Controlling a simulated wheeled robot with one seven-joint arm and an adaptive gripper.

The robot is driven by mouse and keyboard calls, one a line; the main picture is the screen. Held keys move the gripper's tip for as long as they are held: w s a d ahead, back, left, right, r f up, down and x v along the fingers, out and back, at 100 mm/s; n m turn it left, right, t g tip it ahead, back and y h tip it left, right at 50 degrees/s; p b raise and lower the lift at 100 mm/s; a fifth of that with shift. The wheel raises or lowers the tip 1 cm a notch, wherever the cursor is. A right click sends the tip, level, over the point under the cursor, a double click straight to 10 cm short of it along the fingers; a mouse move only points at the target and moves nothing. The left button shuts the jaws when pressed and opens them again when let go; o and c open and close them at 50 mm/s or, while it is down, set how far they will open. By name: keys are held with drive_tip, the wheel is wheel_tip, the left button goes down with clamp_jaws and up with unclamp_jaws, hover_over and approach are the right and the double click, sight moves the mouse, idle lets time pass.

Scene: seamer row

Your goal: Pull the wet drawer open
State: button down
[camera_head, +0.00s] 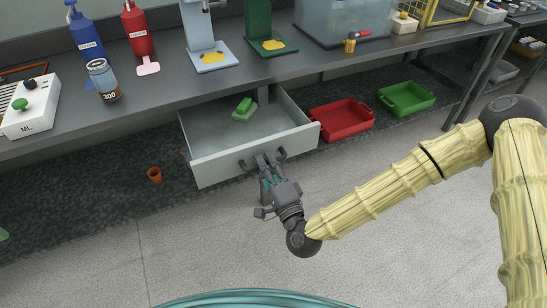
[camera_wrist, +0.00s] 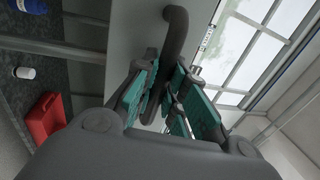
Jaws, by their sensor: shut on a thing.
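The drawer (camera_head: 218,162) under the bench is pulled out, and its inside shows from above. A green and pale block (camera_head: 244,109) lies inside it near the back. My gripper (camera_head: 264,165) is at the drawer's front, with its fingers at the dark bar handle (camera_head: 279,153). In the wrist view the handle (camera_wrist: 177,35) runs down between my finger pads (camera_wrist: 162,97), and the gripper is shut on it. The part of the handle between the pads is partly hidden. A label on the drawer front is too small to read.
A red bin (camera_head: 342,118) and a green bin (camera_head: 405,98) stand on the lower shelf right of the drawer. An orange cup (camera_head: 154,175) stands left of it. The bench top (camera_head: 150,103) above holds bottles, a can and a control box. The floor in front is clear.

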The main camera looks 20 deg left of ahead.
idle(0.3)
drive_tip(key=c, duration=1.5)
unclamp_jaws()
drive_tip(key=shift+o, duration=0.2)
drive_tip(key=shift+s+d, duration=0.1)
drive_tip(key=v, duration=1.2)
drive_tip(key=shift+f, duration=0.1)
